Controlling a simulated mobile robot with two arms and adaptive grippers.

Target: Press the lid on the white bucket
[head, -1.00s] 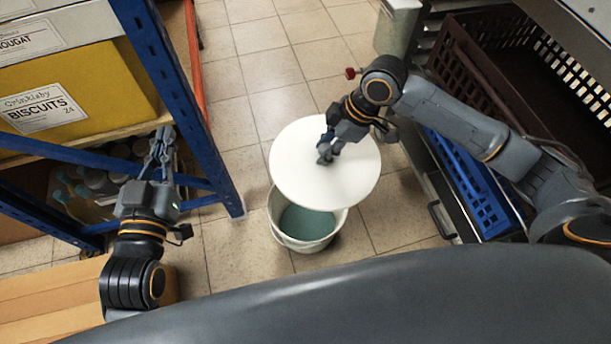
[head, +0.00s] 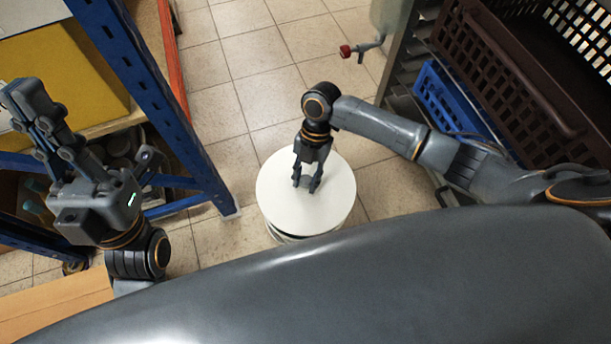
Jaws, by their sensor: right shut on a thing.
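The round white lid (head: 275,205) lies over the top of the white bucket (head: 290,239) on the tiled floor. It covers the bucket's opening, and only a little of the bucket shows below its near edge. I cannot tell whether the lid is fully seated. My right gripper (head: 307,186) points down at the lid's middle and is shut on the lid, at a small grey part there. My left gripper (head: 30,110) is raised at the far left, away from the bucket, with its fingers pointing up; their gap is unclear.
A blue shelf post (head: 150,85) stands left of the bucket, with a yellow box (head: 60,75) on its shelf. Brown (head: 510,75) and blue (head: 445,98) crates are at the right. A red-handled tap (head: 346,51) juts out behind. Floor tiles around the bucket are clear.

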